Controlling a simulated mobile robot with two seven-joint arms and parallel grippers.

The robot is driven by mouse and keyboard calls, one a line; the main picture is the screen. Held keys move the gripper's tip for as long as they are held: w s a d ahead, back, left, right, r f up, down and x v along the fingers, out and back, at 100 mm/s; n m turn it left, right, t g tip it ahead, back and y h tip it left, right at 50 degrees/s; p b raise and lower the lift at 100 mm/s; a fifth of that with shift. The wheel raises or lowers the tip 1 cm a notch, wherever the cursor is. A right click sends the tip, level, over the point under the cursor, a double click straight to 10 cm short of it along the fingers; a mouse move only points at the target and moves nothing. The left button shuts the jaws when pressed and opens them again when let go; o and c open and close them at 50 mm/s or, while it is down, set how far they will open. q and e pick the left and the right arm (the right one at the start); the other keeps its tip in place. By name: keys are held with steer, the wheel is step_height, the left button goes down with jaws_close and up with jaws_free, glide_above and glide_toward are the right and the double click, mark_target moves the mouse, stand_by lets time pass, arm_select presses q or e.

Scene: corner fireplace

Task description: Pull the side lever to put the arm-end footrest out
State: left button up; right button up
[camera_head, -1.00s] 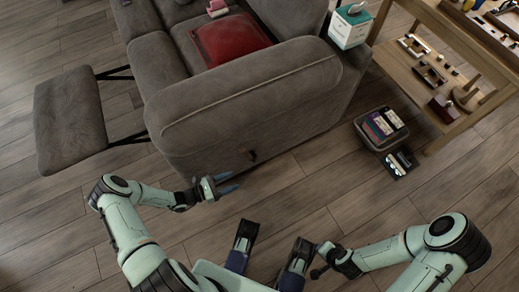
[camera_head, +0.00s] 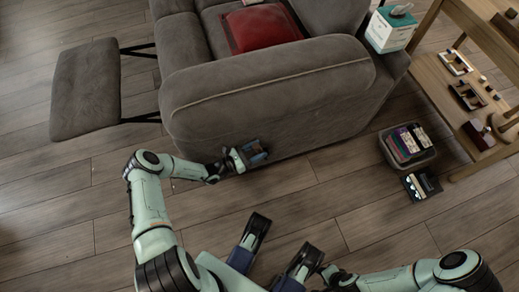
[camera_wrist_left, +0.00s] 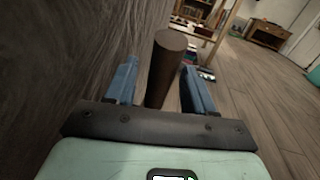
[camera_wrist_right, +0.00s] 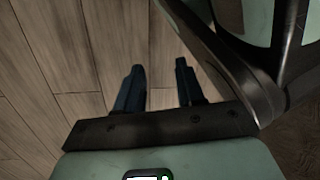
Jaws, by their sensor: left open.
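The grey sofa (camera_head: 270,90) has its near arm facing me. A grey padded footrest (camera_head: 85,90) stands out from the sofa's left side on dark metal struts. My left gripper (camera_head: 256,152) is at the outer side of the sofa arm, over the side lever, which it mostly hides in the head view. In the left wrist view the lever (camera_wrist_left: 165,68) is a dark brown rod standing between the open blue fingers (camera_wrist_left: 160,85), with gaps showing beside it. In the right wrist view my right gripper (camera_wrist_right: 160,88) is open and empty above the floor.
A red cushion (camera_head: 262,27) lies on the seat. A tissue box (camera_head: 390,28) is at the sofa's back right. A bin of boxes (camera_head: 408,145) and a dark case (camera_head: 421,184) are on the floor beside a wooden shelf table (camera_head: 455,110). Floor left and front is clear.

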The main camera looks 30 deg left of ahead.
arm_select(q)
steer(key=shift+w+d, duration=0.25)
steer(key=shift+w, duration=0.2)
arm_select(e)
steer(key=shift+s+f, duration=0.15)
steer(key=shift+s, duration=0.15)
